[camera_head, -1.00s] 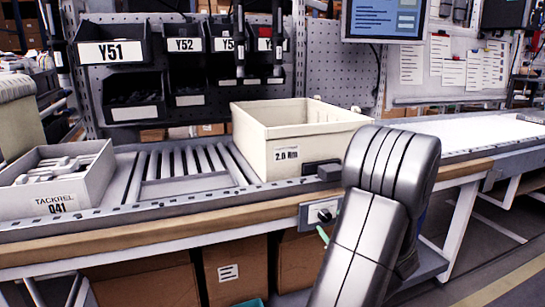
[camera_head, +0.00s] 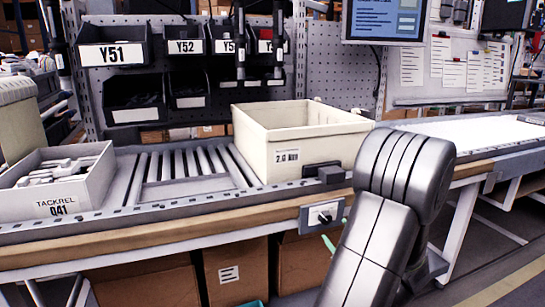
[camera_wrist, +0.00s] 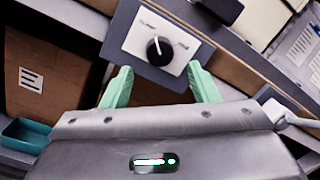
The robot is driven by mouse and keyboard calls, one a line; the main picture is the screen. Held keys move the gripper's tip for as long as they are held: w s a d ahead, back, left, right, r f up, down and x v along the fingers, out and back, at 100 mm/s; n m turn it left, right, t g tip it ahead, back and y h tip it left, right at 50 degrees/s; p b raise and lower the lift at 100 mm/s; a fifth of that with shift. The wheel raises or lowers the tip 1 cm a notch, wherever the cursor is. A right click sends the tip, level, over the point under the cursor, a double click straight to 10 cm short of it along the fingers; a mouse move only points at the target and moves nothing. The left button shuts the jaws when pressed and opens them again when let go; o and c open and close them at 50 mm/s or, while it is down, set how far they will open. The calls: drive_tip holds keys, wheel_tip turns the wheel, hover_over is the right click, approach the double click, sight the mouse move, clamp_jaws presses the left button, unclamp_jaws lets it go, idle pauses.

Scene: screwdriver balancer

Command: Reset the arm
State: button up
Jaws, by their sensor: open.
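My gripper (camera_wrist: 160,88) shows in the wrist view with its two pale green fingers spread apart and nothing between them. Beyond the fingers is a grey control box with a white plate and a black rotary knob (camera_wrist: 159,50). The fingers look apart from the knob; the exact distance is hard to tell. In the head view the knob (camera_head: 324,217) sits on the bench's front edge. There my arm covers the lower right, and only a bit of one green finger shows just below the box.
A cream bin (camera_head: 302,155) stands on the conveyor above the knob. A grey tray (camera_head: 47,207) of white parts is at the left. Rollers (camera_head: 185,165) between them are bare. Cardboard boxes (camera_head: 236,272) and a teal bin (camera_wrist: 27,134) are below the bench.

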sight(327, 220)
drive_tip(key=r+p+v, duration=0.1)
drive_tip(key=v, duration=0.8)
drive_tip(key=x, duration=0.4)
drive_tip(key=b+x, duration=0.1)
drive_tip(key=x, duration=0.4)
drive_tip(key=f+b+x, duration=0.1)
drive_tip(key=x, duration=0.4)
drive_tip(key=shift+a, duration=0.15)
drive_tip(key=shift+s+r+m+p, duration=0.1)
drive_tip(key=shift+r+m+p, duration=0.25)
drive_tip(key=shift+p, duration=0.3)
drive_tip(key=shift+f+m+p, duration=0.1)
drive_tip(key=shift+m+p, duration=0.35)
drive_tip(key=m+h+p, duration=0.1)
drive_tip(key=m+p, duration=0.6)
drive_tip(key=p, duration=0.1)
drive_tip(key=shift+s+m+p, duration=0.1)
drive_tip(key=shift+m+p, duration=0.2)
drive_tip(key=m+p, duration=0.6)
drive_tip(key=p, duration=0.1)
drive_tip(key=shift+a+h, duration=0.1)
drive_tip(key=shift+h, duration=0.3)
drive_tip(key=m+p, duration=0.3)
drive_tip(key=shift+g+p, duration=0.3)
drive_tip(key=shift+m+p, duration=0.35)
drive_tip(key=shift+m, duration=0.15)
